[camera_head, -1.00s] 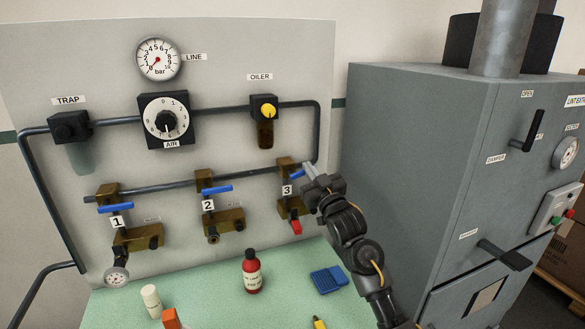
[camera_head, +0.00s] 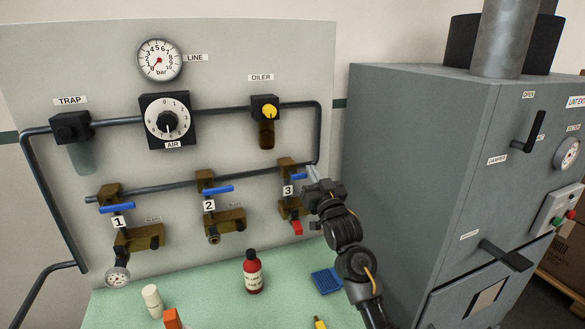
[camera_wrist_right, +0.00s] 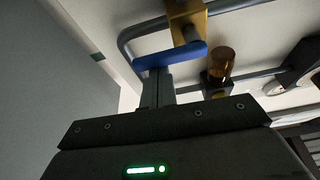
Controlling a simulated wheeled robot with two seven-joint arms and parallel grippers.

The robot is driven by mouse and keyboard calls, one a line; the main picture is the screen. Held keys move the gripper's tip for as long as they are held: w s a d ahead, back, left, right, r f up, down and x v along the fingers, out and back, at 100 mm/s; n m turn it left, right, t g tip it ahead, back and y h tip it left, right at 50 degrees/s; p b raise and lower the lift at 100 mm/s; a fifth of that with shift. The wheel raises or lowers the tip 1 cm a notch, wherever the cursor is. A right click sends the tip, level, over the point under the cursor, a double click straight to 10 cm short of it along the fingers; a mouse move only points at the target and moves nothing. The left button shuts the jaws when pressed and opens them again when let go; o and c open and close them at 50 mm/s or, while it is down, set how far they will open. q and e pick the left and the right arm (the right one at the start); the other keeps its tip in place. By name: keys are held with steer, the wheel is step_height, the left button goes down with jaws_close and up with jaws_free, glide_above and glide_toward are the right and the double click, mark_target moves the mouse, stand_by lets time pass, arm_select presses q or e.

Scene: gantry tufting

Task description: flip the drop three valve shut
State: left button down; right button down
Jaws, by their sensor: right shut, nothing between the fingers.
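The drop three valve (camera_head: 287,165) is a brass body at the right end of the lower pipe, by the label 3. Its blue lever (camera_head: 300,176) lies across the pipe's line, pointing right much like the other two levers. My right gripper (camera_head: 312,174) is shut and empty, with its fingertips at the lever's right end. In the right wrist view the blue lever (camera_wrist_right: 172,57) crosses just beyond the shut fingertips (camera_wrist_right: 157,76), below the brass valve body (camera_wrist_right: 188,18). I cannot tell whether they touch. My left gripper is not in view.
Valves 1 (camera_head: 116,208) and 2 (camera_head: 218,189) are to the left. A red-ended fitting (camera_head: 297,228) hangs below valve three. A red bottle (camera_head: 252,272) and a blue tray (camera_head: 327,281) sit on the green bench. A grey cabinet (camera_head: 420,170) stands close on the right.

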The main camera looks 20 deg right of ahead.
steer(key=shift+r, duration=0.1)
step_height(320, 180, up, 5)
steer(key=p, duration=0.5)
steer(key=f+b+v, duration=0.1)
steer(key=b+v, duration=0.4)
steer(key=v, duration=0.5)
steer(key=shift+b, duration=0.3)
steer(key=shift+d+f, duration=0.1)
